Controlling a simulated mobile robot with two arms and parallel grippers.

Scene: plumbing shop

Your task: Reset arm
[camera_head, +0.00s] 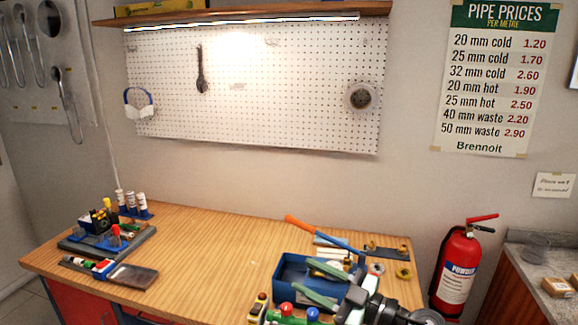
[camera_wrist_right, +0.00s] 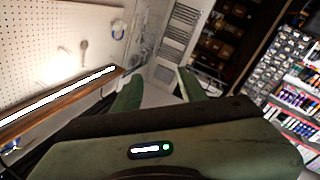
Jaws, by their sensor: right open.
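My right gripper (camera_head: 304,275) comes in from the lower right of the head view, its two green fingers pointing left and spread apart. It is open with nothing between the fingers. It appears over the blue tray (camera_head: 283,272) on the workbench; its height above it is hard to tell. In the right wrist view the two fingers (camera_wrist_right: 157,85) stand apart with an empty gap. My left gripper is not in view.
The wooden workbench (camera_head: 205,250) has a clear middle. Tools and bottles (camera_head: 131,204) stand at its left. An orange-and-blue handled tool (camera_head: 322,234) lies behind the tray. A red fire extinguisher (camera_head: 459,262) stands right of the bench, before a side counter (camera_head: 520,262).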

